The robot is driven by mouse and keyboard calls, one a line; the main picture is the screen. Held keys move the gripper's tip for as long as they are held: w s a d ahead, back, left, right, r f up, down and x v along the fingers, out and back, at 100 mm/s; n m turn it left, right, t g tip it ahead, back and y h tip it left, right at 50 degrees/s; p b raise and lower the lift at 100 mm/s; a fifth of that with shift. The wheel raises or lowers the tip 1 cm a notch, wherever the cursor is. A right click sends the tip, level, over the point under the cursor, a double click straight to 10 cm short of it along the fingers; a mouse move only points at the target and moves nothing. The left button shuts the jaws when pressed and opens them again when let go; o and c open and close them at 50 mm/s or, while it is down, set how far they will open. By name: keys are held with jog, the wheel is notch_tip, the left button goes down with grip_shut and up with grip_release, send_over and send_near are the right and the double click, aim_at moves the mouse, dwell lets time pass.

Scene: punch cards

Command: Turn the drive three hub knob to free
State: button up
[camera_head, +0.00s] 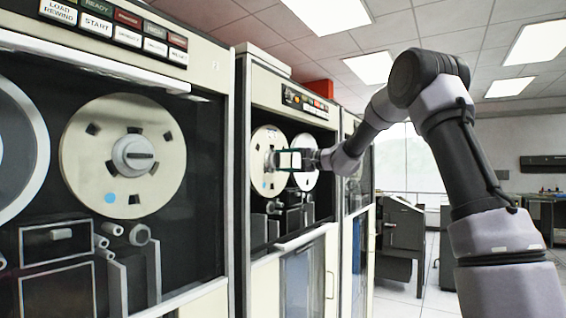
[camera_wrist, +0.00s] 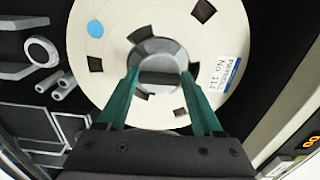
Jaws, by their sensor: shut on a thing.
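The hub knob (camera_wrist: 160,66) is a round grey knob with a dark slot, at the centre of a cream tape reel (camera_wrist: 100,48) in the wrist view. My gripper (camera_wrist: 160,77) has its two green fingers on either side of the knob, shut on it. In the head view, my gripper (camera_head: 290,159) reaches the left reel (camera_head: 262,182) of the middle tape drive (camera_head: 245,110); its knob is small and partly covered there. A blue dot and a white label mark this reel. The knob's markings cannot be read.
A nearer drive on the left has a large reel (camera_head: 85,165) with its own hub knob (camera_head: 132,155). Tape guides (camera_wrist: 60,80) stick out at the wrist view's left. Open floor (camera_head: 410,302) lies right of the cabinets.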

jog(key=o, duration=1.4)
jog(key=shift+c, duration=0.2)
jog(key=shift+d, duration=0.1)
jog(key=v, duration=1)
jog(key=shift+s+d, duration=0.25)
